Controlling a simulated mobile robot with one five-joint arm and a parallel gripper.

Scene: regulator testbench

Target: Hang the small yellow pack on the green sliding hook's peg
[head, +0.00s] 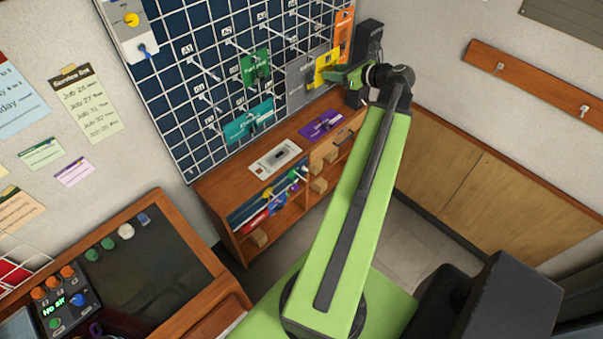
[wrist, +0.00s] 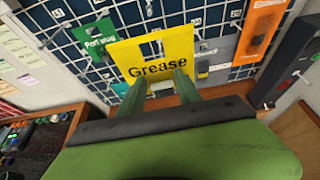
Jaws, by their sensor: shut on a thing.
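The yellow pack (wrist: 150,68), printed "Grease", is upright in front of the wire grid in the wrist view. It also shows in the head view (head: 326,66), partly behind the gripper. My gripper (wrist: 160,84) is shut on the lower part of the pack. In the head view my gripper (head: 345,78) is at the right side of the grid. The pack has a cut-out near its top; I cannot tell if a peg passes through it. I cannot pick out the green sliding hook for certain; the pack may hide it.
The wire grid (head: 190,100) carries several pegs. A green pack (head: 255,66), a teal pack (head: 247,122), a grey pack (head: 300,76) and an orange pack (head: 345,32) hang there. A purple pack (head: 321,124) lies on the wooden shelf unit (head: 222,178) below.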

